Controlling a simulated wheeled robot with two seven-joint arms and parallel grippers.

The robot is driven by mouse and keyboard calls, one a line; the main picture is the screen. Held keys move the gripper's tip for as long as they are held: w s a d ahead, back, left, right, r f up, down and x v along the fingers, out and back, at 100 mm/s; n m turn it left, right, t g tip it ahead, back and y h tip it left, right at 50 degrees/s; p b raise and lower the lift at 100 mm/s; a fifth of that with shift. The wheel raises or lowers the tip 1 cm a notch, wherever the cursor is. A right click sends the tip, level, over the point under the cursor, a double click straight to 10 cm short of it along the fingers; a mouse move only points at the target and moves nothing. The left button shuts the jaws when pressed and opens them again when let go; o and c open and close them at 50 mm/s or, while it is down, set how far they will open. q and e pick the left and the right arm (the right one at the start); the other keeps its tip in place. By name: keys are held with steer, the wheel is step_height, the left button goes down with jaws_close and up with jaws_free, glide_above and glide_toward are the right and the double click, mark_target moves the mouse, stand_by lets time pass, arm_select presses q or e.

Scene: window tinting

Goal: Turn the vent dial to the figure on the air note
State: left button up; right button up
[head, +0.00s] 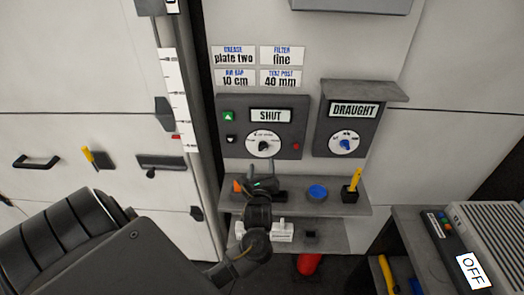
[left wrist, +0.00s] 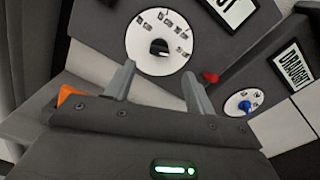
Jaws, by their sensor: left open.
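A large white dial (head: 264,144) with a black knob sits on the grey panel below a sign reading SHUT (head: 270,115). It also shows in the left wrist view (left wrist: 143,47). A smaller white dial (head: 345,145) with a blue knob sits under a DRAUGHT sign (head: 353,110). No label tells me which is the vent dial. Among four notes, the lower left one (head: 235,78) reads 10 cm; its small heading is hard to read. My left gripper (head: 262,173) is open and empty, below and apart from the large dial. It also shows in the left wrist view (left wrist: 158,88). My right gripper is out of view.
A shelf (head: 335,207) below the panel holds a blue button (head: 317,192), a yellow handle (head: 354,180) and an orange item (head: 237,186). A hood (head: 365,90) juts out above the DRAUGHT sign. A vertical scale stands at left. A unit marked OFF (head: 473,270) stands at lower right.

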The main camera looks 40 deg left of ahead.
mark_target(262, 149)
arm_select(q)
steer(key=p+x, duration=0.1)
steer(key=x, duration=0.7)
steer(key=shift+w+a+p, duration=0.2)
steer(key=shift+p, duration=0.1)
steer(key=c, duration=1)
